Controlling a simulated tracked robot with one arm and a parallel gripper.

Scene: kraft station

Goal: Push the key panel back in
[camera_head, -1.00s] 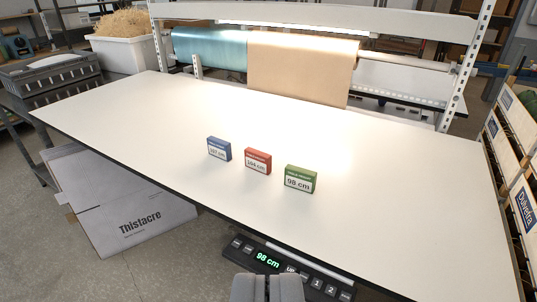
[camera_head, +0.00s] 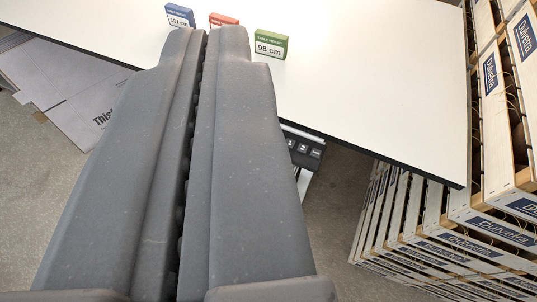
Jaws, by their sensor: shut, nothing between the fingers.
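The key panel (camera_head: 306,148) is a black strip under the front edge of the white table (camera_head: 370,80). Only its right end with the "1" and "2" keys shows, sticking out past the edge; my gripper hides the rest, including the display. My gripper (camera_head: 216,32) fills the middle of the view, its two grey fingers shut together with nothing between them. The fingers cross in front of the table edge just left of the visible keys. I cannot tell whether they touch the panel.
Blue (camera_head: 180,16), red (camera_head: 223,19) and green (camera_head: 270,45) height blocks stand on the table; the green one reads 98 cm. Wooden "Dulvetra" crates (camera_head: 490,75) are stacked at the right. A flat carton (camera_head: 62,80) leans at the left. Grey floor shows below.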

